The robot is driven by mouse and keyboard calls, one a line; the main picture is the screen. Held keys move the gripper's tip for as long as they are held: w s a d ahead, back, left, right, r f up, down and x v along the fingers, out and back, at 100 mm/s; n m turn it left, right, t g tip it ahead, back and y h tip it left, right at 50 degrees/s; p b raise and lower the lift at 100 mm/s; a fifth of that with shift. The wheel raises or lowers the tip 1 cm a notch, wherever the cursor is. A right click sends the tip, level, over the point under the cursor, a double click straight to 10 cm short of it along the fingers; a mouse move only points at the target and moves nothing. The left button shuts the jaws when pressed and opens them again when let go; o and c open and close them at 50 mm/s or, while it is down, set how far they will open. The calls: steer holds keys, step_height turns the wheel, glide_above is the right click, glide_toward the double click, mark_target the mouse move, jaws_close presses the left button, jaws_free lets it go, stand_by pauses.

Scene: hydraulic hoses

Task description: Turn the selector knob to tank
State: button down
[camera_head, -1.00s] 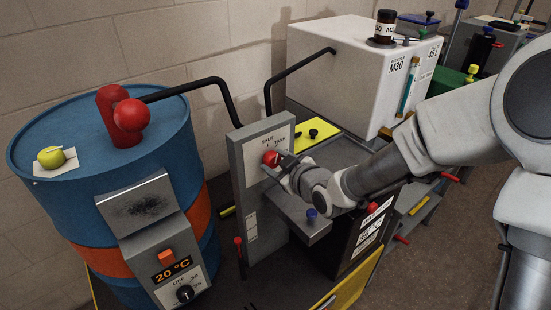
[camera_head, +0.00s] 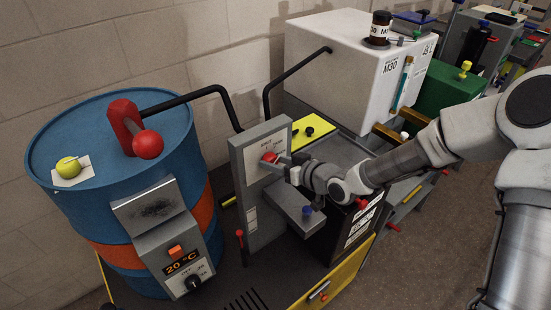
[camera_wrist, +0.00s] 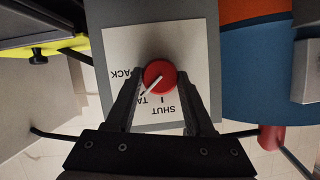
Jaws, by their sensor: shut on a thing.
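The red selector knob (camera_head: 269,157) sits on a white label plate on the front of a grey upright panel (camera_head: 246,180). In the wrist view the knob (camera_wrist: 158,74) has a white pointer line. The line slants to the lower left, toward the partly hidden word starting "TA". SHUT is printed below the knob, and a word ending in "ACK" is to the left. My gripper (camera_wrist: 161,75) is shut on the knob, with one finger on each side. In the head view my gripper (camera_head: 287,166) reaches the knob from the right.
A blue drum (camera_head: 120,190) with an orange band, a red lever and a 20 °C control box stands left. A white M30 tank (camera_head: 345,60) is behind on the right. Black hoses rise behind the panel. A grey shelf with a blue knob (camera_head: 307,211) juts out below my gripper.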

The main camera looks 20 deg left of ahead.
stand_by(0.4)
steer(key=shift+c, duration=1.3)
jaws_free()
steer(key=p+v, duration=0.3)
steer(key=v, duration=1.4)
steer(key=shift+d+p, duration=0.2)
steer(key=shift+p, duration=0.15)
steer(key=shift+r, duration=0.15)
